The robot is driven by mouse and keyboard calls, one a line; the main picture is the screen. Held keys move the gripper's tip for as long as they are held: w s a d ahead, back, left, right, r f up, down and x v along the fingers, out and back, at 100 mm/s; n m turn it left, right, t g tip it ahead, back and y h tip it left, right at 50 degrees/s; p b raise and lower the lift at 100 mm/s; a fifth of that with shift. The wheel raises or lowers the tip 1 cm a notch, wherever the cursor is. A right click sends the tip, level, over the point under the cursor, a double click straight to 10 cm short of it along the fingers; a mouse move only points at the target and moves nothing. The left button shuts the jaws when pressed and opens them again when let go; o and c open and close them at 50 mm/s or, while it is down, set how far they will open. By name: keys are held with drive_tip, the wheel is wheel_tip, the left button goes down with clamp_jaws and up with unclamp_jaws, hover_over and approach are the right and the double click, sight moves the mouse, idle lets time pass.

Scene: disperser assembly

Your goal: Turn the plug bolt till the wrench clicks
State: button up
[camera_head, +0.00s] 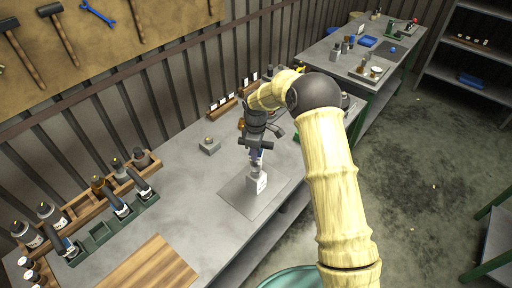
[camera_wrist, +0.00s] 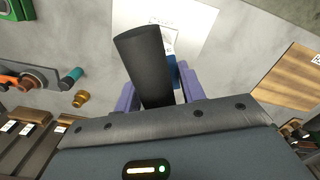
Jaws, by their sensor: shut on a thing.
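In the wrist view, my gripper's purple fingers (camera_wrist: 160,92) are shut on a dark cylindrical handle (camera_wrist: 143,58), which I take to be the wrench. A blue part (camera_wrist: 173,72) shows beside the handle. The white label also shows beyond the handle in the wrist view (camera_wrist: 169,38). The plug bolt is hidden under the tool and fingers. I cannot tell how the tool's end sits on it.
A small grey block (camera_head: 209,146) lies left of the plate. A wooden board (camera_head: 150,268) lies at the front, with a green tray (camera_head: 100,234) and bottle racks to its left. In the wrist view, a brass fitting (camera_wrist: 81,98) lies on the table. Bare table surrounds the plate.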

drive_tip(key=shift+d+n, duration=0.1)
drive_tip(key=shift+n, duration=1.1)
drive_tip(key=shift+n+p, duration=0.45)
drive_tip(key=shift+n, duration=0.35)
drive_tip(key=shift+f+n, duration=0.1)
drive_tip(key=shift+n, duration=0.2)
drive_tip(key=shift+s, duration=0.15)
drive_tip(key=shift+f+b, duration=1)
drive_tip(key=shift+f, duration=0.7)
